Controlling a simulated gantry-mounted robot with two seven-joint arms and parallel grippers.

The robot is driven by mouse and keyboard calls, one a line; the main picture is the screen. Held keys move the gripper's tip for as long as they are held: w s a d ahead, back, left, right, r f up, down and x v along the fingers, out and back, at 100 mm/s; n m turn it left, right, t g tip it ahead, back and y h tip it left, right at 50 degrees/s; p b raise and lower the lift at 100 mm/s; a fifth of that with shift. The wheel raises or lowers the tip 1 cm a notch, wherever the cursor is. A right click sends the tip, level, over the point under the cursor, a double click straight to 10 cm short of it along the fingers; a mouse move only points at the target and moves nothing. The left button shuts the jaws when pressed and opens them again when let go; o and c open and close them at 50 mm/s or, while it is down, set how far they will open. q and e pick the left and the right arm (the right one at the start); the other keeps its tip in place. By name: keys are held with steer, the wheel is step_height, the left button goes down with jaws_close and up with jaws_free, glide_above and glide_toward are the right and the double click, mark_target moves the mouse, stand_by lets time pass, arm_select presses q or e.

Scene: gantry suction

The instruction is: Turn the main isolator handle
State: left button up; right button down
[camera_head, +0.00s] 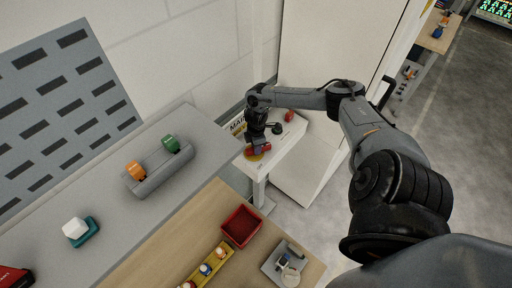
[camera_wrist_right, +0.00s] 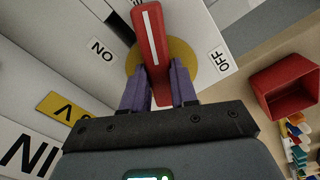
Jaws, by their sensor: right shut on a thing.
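The red isolator handle (camera_wrist_right: 150,45) has a white stripe and sits on a yellow disc (camera_wrist_right: 183,56) on a pale panel. In the head view the handle (camera_head: 264,148) shows small beside the gripper, over the yellow disc (camera_head: 253,156). My left gripper is not in view.
A black knob (camera_head: 277,129) and a red button (camera_head: 289,116) are on the same panel. A tall white cabinet (camera_head: 325,50) stands behind. A red bin (camera_head: 241,226) and a grey tray (camera_head: 269,267) are on the wooden bench. A grey shelf (camera_head: 110,220) lies left.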

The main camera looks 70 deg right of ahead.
steer(key=n, duration=0.2)
steer(key=n+b, duration=0.1)
steer(key=n, duration=0.1)
steer(key=shift+w+d+n, duration=0.1)
steer(key=shift+w+n, duration=0.1)
steer(key=shift+n, duration=0.6)
steer(key=c, duration=0.9)
jaws_free()
steer(key=shift+r, duration=0.1)
steer(key=shift+r+b, duration=0.25)
steer(key=shift+b, duration=0.05)
step_height(320, 180, up, 10)
steer(key=shift+r+b, duration=0.1)
steer(key=shift+b, duration=0.5)
